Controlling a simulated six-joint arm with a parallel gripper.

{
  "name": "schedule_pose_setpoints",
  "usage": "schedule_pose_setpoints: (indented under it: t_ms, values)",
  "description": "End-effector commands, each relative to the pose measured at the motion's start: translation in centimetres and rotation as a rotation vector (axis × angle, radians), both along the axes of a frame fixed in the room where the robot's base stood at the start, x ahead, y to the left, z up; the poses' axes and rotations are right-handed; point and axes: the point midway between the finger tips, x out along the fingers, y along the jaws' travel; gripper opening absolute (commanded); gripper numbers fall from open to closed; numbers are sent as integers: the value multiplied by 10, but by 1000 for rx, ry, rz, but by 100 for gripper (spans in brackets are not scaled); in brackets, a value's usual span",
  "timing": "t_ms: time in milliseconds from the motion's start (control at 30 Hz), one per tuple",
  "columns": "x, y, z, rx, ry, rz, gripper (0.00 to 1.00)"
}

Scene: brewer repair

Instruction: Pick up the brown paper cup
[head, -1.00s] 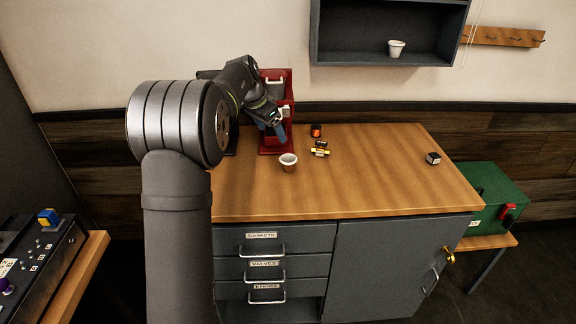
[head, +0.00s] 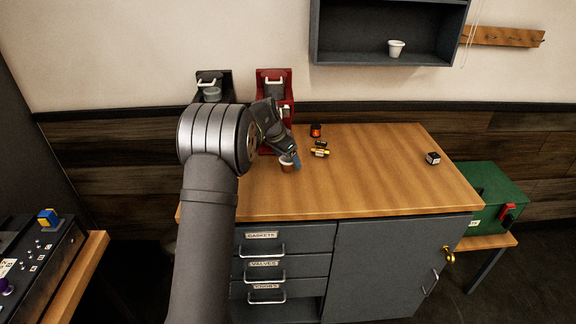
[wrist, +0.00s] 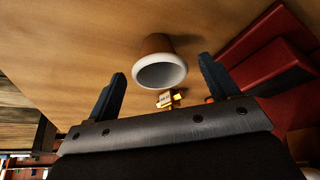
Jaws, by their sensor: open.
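The brown paper cup (head: 287,167) with a white rim stands upright on the wooden counter, near the red brewer. In the wrist view the cup (wrist: 158,62) is ahead of my gripper (wrist: 161,88), roughly between the lines of its two blue fingers. My gripper (head: 291,161) is open and empty.
The red brewer (head: 271,84) and a black brewer (head: 213,78) stand behind. A small brass part (head: 320,152) and a dark orange-topped part (head: 316,130) lie right of the cup. A small black box (head: 433,158) sits farther right. The counter's front (head: 350,195) is clear.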

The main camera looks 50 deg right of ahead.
Motion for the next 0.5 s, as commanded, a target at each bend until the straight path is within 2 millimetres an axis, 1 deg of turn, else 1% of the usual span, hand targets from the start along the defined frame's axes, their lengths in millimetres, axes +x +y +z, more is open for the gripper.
schedule_pose_setpoints:
  t_ms: [33, 100, 333, 367, 500]
  values:
    - [0, -3, -9, 2, 1, 0, 80]
    - [-1, -6, -16, 2, 0, 0, 80]
    - [0, -7, -18, 0, -2, 1, 80]
    - [0, -7, -18, 0, -2, 1, 76]
    - [0, -7, -18, 0, -2, 1, 49]
